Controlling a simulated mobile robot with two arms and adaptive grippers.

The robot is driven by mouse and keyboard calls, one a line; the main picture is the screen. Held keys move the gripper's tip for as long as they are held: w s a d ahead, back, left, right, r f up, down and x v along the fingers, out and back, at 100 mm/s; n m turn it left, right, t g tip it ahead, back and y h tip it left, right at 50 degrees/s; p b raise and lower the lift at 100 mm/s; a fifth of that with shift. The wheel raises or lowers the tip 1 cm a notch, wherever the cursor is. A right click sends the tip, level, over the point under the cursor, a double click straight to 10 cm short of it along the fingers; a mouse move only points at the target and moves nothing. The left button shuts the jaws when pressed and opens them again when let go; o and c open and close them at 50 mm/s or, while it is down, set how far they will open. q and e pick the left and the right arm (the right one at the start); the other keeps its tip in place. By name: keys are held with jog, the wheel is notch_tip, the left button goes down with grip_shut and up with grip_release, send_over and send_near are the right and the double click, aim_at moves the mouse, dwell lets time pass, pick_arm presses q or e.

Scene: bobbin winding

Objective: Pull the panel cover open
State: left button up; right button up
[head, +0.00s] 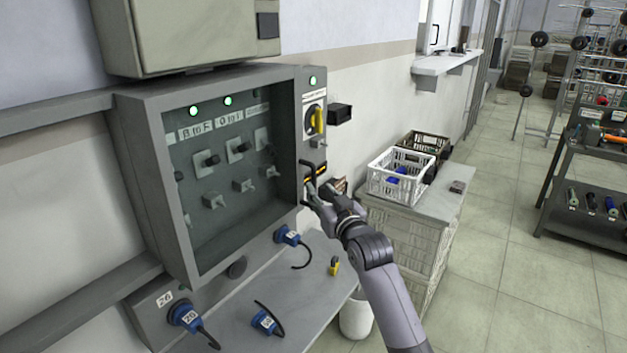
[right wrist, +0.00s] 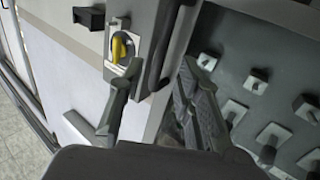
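The grey electrical panel (head: 155,170) hangs on the wall at left in the head view, with a see-through cover (head: 235,195) over its switches. A black handle with orange marks (head: 309,180) is on the panel's right border, below a yellow rotary switch (head: 318,120). My right gripper (head: 312,189) is at this handle. In the right wrist view its fingers (right wrist: 155,92) are spread apart, one on each side of the dark handle bar (right wrist: 160,55); I cannot tell whether they touch it. My left gripper is not in view.
A shelf below the panel holds blue plugs (head: 265,322) and a small yellow item (head: 334,266). A white crate (head: 395,187) and a dark crate (head: 425,145) stand on a cabinet to the right. A white bin (head: 356,318) is below.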

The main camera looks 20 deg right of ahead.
aim_at(315, 184)
jog(key=shift+w+a+p, duration=0.15)
jog(key=shift+w, duration=1.3)
jog(key=shift+w+a+p, duration=0.1)
jog(key=shift+w+p, duration=0.05)
jog(key=shift+w, duration=1.25)
jog(key=shift+c, duration=0.3)
grip_shut()
